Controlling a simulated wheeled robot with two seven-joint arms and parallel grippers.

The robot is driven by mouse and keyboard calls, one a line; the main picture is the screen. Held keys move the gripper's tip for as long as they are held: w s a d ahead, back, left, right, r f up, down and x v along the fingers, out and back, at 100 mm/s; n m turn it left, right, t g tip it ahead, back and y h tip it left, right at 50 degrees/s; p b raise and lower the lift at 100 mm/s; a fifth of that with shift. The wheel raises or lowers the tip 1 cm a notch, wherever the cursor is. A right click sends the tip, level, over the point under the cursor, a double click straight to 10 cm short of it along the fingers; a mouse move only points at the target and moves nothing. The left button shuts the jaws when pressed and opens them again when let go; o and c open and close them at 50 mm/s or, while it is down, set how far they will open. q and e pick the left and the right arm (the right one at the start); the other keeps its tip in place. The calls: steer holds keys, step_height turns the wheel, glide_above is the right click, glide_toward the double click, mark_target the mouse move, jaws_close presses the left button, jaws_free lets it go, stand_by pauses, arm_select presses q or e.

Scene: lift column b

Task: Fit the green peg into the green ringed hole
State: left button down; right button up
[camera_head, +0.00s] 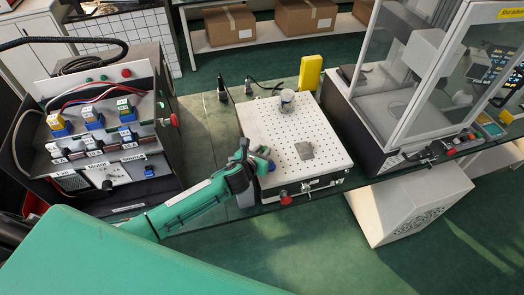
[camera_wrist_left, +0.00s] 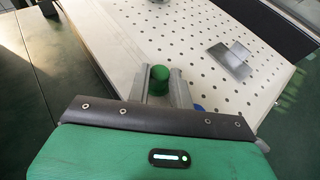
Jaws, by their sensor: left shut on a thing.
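My left gripper (camera_head: 260,162) reaches in from the left to the near left edge of the white perforated board (camera_head: 290,120). In the left wrist view, the gripper (camera_wrist_left: 160,86) is shut on the green peg (camera_wrist_left: 159,74), whose round green top shows between the two grey fingers. I cannot tell the gap between the peg and the board (camera_wrist_left: 185,50). A small blue patch (camera_wrist_left: 197,107) shows beside the right finger; whether it is a ring is unclear. I cannot make out the green ringed hole in either view. My right gripper is not in view.
A grey metal plate (camera_head: 305,151) lies on the board, and a round metallic piece (camera_head: 287,98) stands at its back. A yellow block (camera_head: 310,74) stands behind. A connector panel (camera_head: 100,140) is left, a glass-walled machine (camera_head: 405,75) right. Much of the board is clear.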

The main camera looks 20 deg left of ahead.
arm_select(q)
steer(key=shift+s+f, duration=0.1)
steer(key=shift+f, duration=0.15)
steer(key=c, duration=1.2)
jaws_free()
steer(key=shift+o, duration=0.2)
steer(key=shift+s+r, duration=0.1)
steer(key=shift+s, duration=0.45)
steer(key=b+v, duration=0.1)
steer(key=v, duration=0.4)
steer(key=b+v, duration=0.2)
steer(key=v, duration=0.4)
steer(key=shift+a+r, duration=0.1)
steer(key=shift+a, duration=0.1)
steer(key=shift+v, duration=0.75)
